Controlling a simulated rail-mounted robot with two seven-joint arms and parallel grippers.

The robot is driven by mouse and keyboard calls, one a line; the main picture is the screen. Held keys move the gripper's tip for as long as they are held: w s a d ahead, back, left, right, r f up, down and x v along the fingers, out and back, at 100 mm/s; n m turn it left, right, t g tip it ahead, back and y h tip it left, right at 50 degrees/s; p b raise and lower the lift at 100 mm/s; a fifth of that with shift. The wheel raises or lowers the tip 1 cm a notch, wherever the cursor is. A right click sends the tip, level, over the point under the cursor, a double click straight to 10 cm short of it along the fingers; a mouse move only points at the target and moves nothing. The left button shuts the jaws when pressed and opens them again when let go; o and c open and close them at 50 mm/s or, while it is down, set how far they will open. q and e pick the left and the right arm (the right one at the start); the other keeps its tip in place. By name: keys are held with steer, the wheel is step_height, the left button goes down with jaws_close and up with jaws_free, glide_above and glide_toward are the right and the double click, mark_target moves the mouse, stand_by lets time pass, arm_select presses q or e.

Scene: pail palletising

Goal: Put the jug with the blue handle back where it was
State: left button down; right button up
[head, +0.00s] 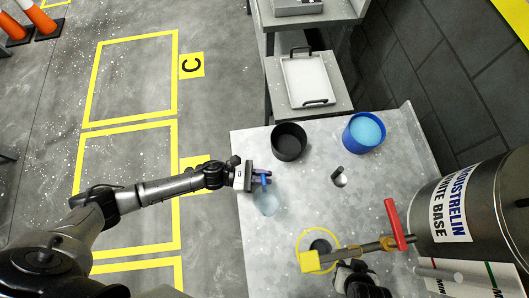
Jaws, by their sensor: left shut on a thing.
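The jug (266,203) is pale blue and see-through, with a blue handle (264,178). It is over the left part of the grey table (225,273), near its left edge. My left gripper (250,177) is shut on the jug at its handle. I cannot tell whether the jug's base touches the table. My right gripper (358,271) is a dark shape at the bottom, below the drum's tap; its fingers cannot be made out.
A black pail (289,151) and a blue pail (351,143) with light blue content stand at the back. A small metal item with a black handle (337,174) lies right of the jug. A yellow ring (301,240) and large drum (480,200) with a red-handled tap (396,222) are at right.

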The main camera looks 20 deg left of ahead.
arm_select(q)
steer(key=shift+f, duration=0.1)
steer(key=shift+f, duration=0.1)
steer(key=c, duration=1.1)
jaws_free()
steer(key=shift+r, duration=0.2)
steer(key=shift+b+v, duration=0.5)
steer(key=shift+v, duration=3.3)
